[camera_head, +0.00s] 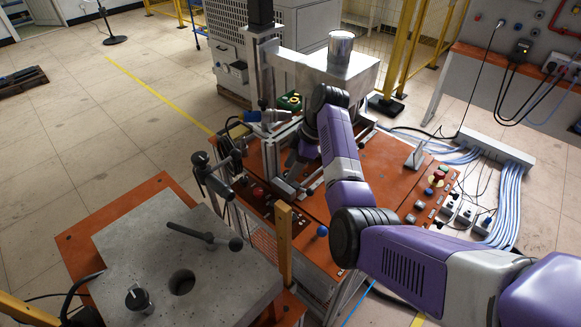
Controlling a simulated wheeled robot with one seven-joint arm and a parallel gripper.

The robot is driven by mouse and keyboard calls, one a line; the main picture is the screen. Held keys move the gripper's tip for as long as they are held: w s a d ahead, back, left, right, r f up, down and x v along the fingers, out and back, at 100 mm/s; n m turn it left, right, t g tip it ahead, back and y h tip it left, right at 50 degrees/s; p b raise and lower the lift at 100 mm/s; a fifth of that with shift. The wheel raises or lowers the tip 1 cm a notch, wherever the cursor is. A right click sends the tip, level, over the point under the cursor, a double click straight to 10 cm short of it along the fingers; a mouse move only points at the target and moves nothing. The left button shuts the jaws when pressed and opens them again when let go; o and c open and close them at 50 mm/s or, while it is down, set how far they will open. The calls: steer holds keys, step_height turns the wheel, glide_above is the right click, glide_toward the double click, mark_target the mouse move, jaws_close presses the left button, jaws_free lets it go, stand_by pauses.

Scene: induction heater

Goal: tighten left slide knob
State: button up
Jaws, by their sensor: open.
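The induction heater (375,165) is an orange-topped machine with a tall column and a silver slide frame (283,135) near its left part. My purple and grey arm reaches in from the lower right and bends down over this frame. My gripper (294,166) is at the frame, pointing down, small and partly hidden by my wrist; it is open, and I see nothing held. Small dark knobs and levers (222,168) stand at the machine's left edge. I cannot tell which one is the left slide knob, or whether the gripper touches it.
A grey plate (180,255) with a hole, a black-ended handle (208,238) and a black knob (138,299) stands at front left. A metal pot (341,48) sits behind my arm. Cables lie at right. The left floor is mostly clear.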

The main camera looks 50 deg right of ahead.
steer(key=shift+f, duration=0.25)
steer(key=shift+c, duration=0.2)
jaws_close()
